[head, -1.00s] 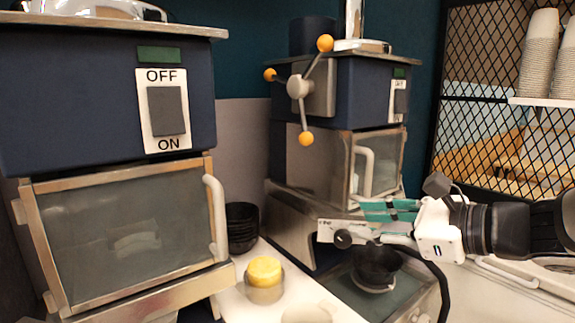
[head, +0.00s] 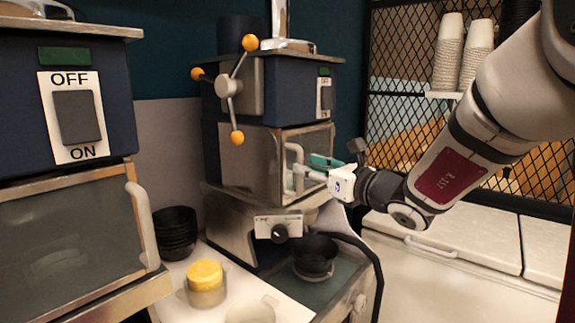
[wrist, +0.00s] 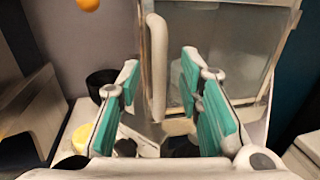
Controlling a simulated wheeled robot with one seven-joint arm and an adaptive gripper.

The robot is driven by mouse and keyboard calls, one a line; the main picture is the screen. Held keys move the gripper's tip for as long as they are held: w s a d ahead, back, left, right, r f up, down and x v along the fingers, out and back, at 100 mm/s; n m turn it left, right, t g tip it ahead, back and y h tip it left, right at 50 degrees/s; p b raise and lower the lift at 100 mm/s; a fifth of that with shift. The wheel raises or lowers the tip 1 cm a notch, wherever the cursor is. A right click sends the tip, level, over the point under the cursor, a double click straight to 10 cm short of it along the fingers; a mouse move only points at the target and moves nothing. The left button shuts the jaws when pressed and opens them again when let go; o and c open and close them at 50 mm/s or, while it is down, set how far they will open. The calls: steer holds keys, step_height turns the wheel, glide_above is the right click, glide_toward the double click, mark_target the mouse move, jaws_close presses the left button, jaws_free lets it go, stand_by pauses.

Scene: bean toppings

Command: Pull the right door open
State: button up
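The right machine's glass door (head: 308,148) has a metal frame and looks shut. Its white vertical bar handle (head: 294,165) is on the door's left side. My gripper (head: 310,166), with teal finger pads, is at the handle's height, close in front of it. In the wrist view the fingers (wrist: 160,80) are spread apart, with the handle (wrist: 156,60) showing in the gap between them, nearer the left finger. Neither finger visibly presses on it. The door's glass (wrist: 215,60) shows behind the right finger. How deep the handle sits between the fingers is hard to tell.
The left machine (head: 65,110) with its own glass door stands at near left. Black stacked bowls (head: 175,232), a yellow-topped cup (head: 205,283) and a black bowl (head: 315,254) are below. An orange-knobbed three-arm handle (head: 229,87) projects from the right machine. A mesh screen (head: 405,120) stands behind.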

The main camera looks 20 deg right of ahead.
mark_target(299, 190)
steer(key=shift+x, duration=2.05)
steer(key=shift+c, duration=0.3)
jaws_close()
